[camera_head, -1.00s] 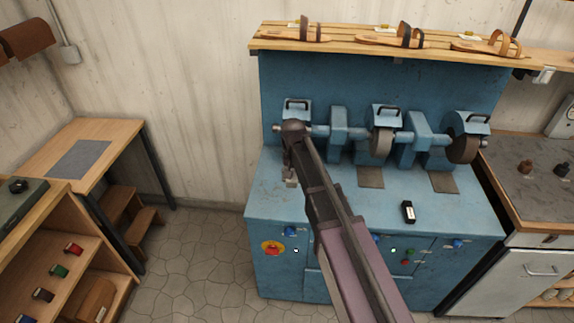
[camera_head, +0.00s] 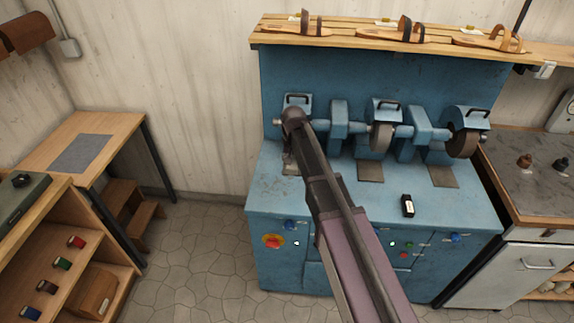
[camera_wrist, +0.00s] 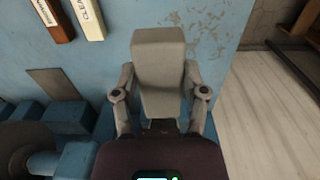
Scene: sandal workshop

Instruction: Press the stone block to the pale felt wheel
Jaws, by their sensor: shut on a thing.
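My gripper (camera_wrist: 160,100) is shut on a grey stone block (camera_wrist: 158,65), with one finger on each side. In the head view, my gripper (camera_head: 289,158) is small and partly hidden by my arm, at the left station of the blue grinding machine (camera_head: 270,190). Any wheel there is hidden behind my arm. A greyish wheel (camera_head: 381,138) shows at the middle station and a darker brown wheel (camera_head: 465,143) at the right one. I cannot tell which is the pale felt wheel, or see contact between block and wheel.
Two labelled bars, one reddish brown (camera_wrist: 52,20) and one white (camera_wrist: 89,18), lie on the bench. A black labelled block (camera_head: 408,206) lies near its front. A sandal shelf (camera_head: 340,36) runs above; a wooden table (camera_head: 110,130) stands left.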

